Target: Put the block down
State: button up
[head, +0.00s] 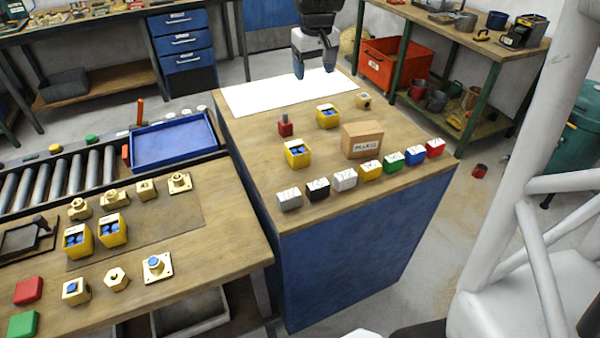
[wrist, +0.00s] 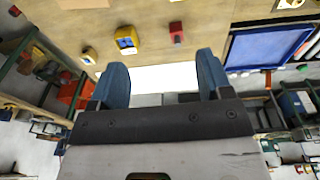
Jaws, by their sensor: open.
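My gripper (head: 314,68) is open and empty above the white sheet (head: 262,97) at the far end of the blue-sided bench. In the wrist view its two blue fingers (wrist: 160,78) stand wide apart with only the white sheet between them. Several blocks stand on the bench nearer the camera, apart from the gripper: a small red block (head: 285,128), a yellow block with blue inserts (head: 327,117), another such yellow block (head: 297,153) and a small brass block (head: 363,101). Which block the task means cannot be told.
A cardboard box (head: 361,141) stands on the bench behind a row of several coloured blocks (head: 345,180) along its near edge. A blue tray (head: 172,142) sits left of the bench, and a second table (head: 200,258) carries brass parts. The white sheet is clear.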

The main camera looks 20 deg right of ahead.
jog(key=s+a+f, duration=0.1)
jog(key=s+a, duration=0.4)
jog(key=s, duration=0.4)
jog(key=s+a+f, duration=0.2)
jog(key=s+a, duration=0.3)
jog(key=s, duration=0.5)
jog(key=s+a+f+t, duration=0.1)
jog(key=s+a, duration=0.5)
jog(key=s, duration=0.4)
jog(key=shift+s+f, duration=0.2)
jog(key=shift+f, duration=0.2)
